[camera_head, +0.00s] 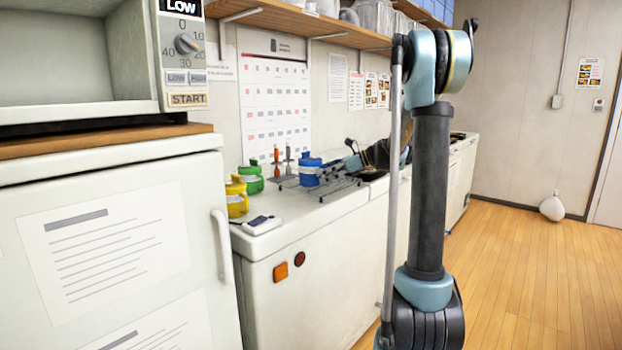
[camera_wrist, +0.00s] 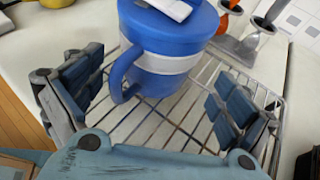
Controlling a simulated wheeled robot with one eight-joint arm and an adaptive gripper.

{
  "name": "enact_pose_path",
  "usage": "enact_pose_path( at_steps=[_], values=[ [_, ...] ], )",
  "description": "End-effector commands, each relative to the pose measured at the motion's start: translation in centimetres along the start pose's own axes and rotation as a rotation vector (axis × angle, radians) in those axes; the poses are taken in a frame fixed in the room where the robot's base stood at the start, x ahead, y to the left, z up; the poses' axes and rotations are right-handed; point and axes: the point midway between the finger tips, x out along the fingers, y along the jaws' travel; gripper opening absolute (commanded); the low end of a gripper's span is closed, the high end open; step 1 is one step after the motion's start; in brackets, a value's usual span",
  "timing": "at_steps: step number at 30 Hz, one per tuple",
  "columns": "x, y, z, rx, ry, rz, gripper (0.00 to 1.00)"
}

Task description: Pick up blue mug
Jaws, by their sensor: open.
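The blue mug (camera_head: 310,172) stands on a wire rack on the white counter in the head view. It has a blue lid and a pale band. In the wrist view the blue mug (camera_wrist: 167,38) stands upright beyond my gripper, with its handle turned towards the left finger. My gripper (camera_wrist: 155,100) is open, with one finger to the left of the mug and one to the right. Nothing is between the fingertips but the near side of the mug and its handle; I cannot tell whether a finger touches it. The gripper is not clearly seen in the head view.
A yellow mug (camera_head: 237,197) and a green mug (camera_head: 251,179) stand left of the blue one. The wire rack (camera_wrist: 165,118) lies under the mug. Red-handled utensils (camera_head: 288,160) stand behind. A small white device (camera_head: 262,223) lies near the counter's front edge.

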Motion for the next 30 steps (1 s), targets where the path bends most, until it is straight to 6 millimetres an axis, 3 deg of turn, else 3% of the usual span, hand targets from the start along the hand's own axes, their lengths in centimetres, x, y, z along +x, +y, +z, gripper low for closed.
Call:
enact_pose_path(
  at_steps=[6, 14, 21, 23, 30],
  values=[
    [2.8, 0.3, 0.1, -0.001, 0.0, 0.001, 0.95],
    [3.1, 0.2, 0.1, 0.0, 0.0, 0.0, 0.95],
    [3.1, 0.2, 0.1, 0.0, 0.0, 0.0, 0.41],
    [3.1, 0.2, 0.1, 0.0, 0.0, 0.0, 0.29],
    [3.1, 0.2, 0.1, 0.0, 0.0, 0.0, 0.29]
  ],
)
